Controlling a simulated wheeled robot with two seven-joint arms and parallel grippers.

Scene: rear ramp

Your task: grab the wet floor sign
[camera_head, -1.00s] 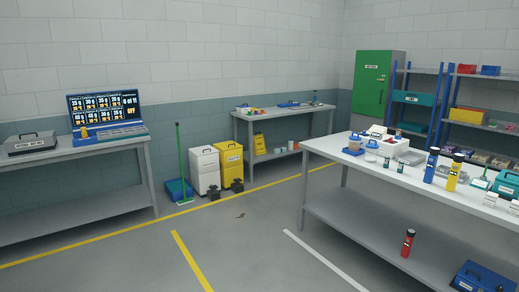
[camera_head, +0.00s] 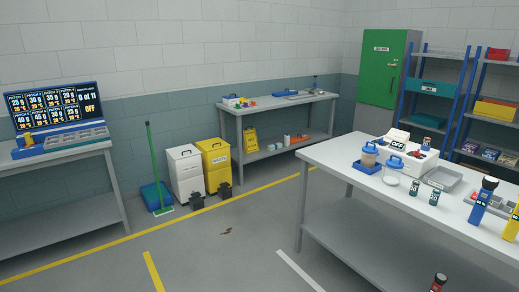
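A yellow wet floor sign (camera_head: 251,140) stands upright at the left end of the far grey table's lower shelf, close to its left legs. It is small in view and its lettering is too small to read fully. Neither of my grippers shows in the head view.
A yellow bin (camera_head: 217,163) and a white bin (camera_head: 186,172) stand left of the far table (camera_head: 275,107). A green broom (camera_head: 152,165) and blue bin (camera_head: 157,196) are further left. A large workbench (camera_head: 340,160) fills the right. The floor (camera_head: 215,250) between is mostly open.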

